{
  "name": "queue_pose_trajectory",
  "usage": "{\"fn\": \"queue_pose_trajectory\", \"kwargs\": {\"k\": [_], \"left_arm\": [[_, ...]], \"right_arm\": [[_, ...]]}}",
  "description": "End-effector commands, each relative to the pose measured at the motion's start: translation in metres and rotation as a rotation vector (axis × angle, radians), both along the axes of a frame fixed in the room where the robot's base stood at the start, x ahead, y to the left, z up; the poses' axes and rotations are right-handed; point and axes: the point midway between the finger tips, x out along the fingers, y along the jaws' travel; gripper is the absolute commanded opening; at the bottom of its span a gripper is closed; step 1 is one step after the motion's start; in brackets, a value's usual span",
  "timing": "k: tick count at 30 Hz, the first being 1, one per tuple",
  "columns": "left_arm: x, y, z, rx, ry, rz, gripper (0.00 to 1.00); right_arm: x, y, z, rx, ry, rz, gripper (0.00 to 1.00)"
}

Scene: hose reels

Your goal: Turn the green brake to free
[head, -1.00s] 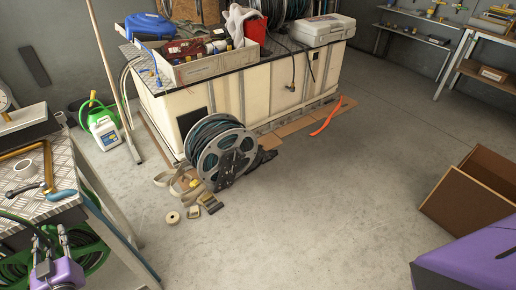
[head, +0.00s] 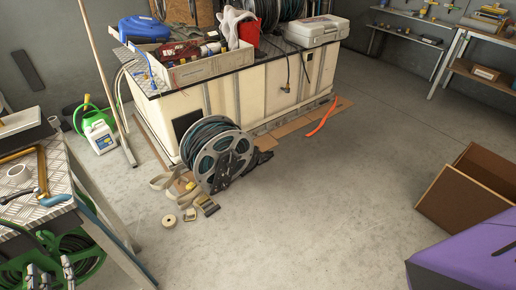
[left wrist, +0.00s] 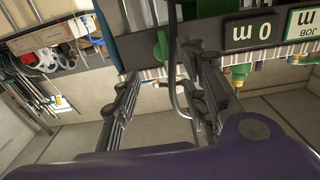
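A green hose reel (head: 78,255) sits under the workbench at the lower left of the head view. My left gripper (head: 50,277) is at the bottom edge there, in front of the reel, with its two fingers apart. In the left wrist view my left gripper (left wrist: 160,75) is open. A thin curved dark bar (left wrist: 175,75) passes between its fingers, and a small green part (left wrist: 160,48) shows near the fingertips. I cannot tell whether this is the brake or whether a finger touches it. My right gripper is not in view.
The metal workbench (head: 40,208) stands over the reel, with a table leg (head: 125,255) to its right. A display panel reading "0 m" (left wrist: 252,32) and green fittings (left wrist: 240,75) are close to the left fingers. The floor (head: 290,220) in the middle is clear.

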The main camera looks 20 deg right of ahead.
Motion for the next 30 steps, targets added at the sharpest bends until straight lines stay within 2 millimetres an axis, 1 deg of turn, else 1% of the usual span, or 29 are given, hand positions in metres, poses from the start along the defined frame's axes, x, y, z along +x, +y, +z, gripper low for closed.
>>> {"fn": "queue_pose_trajectory", "kwargs": {"k": [1, 3, 7, 20, 25, 28, 29, 30], "left_arm": [[-0.009, -0.002, 0.000, -0.001, 0.002, 0.000, 0.40], [-0.016, -0.005, 0.000, 0.000, 0.001, -0.001, 0.40], [-0.025, -0.007, 0.000, 0.000, 0.000, -0.001, 0.40], [-0.026, -0.007, 0.000, -0.001, -0.001, -0.001, 0.40], [-0.026, -0.007, 0.000, -0.003, 0.001, -0.001, 0.40], [-0.025, -0.009, -0.009, -0.015, 0.038, -0.008, 0.40], [-0.024, -0.013, -0.013, -0.020, 0.059, -0.016, 0.40], [-0.023, -0.024, -0.019, -0.027, 0.095, -0.039, 0.40]], "right_arm": [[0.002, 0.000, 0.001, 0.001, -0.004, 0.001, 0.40], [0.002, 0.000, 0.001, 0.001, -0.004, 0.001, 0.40], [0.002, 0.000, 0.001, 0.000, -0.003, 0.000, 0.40], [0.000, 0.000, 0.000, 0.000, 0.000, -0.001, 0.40], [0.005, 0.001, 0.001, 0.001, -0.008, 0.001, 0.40], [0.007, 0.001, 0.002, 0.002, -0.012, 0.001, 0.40], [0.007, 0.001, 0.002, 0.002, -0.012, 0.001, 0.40], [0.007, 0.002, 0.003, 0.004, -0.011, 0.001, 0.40]]}}
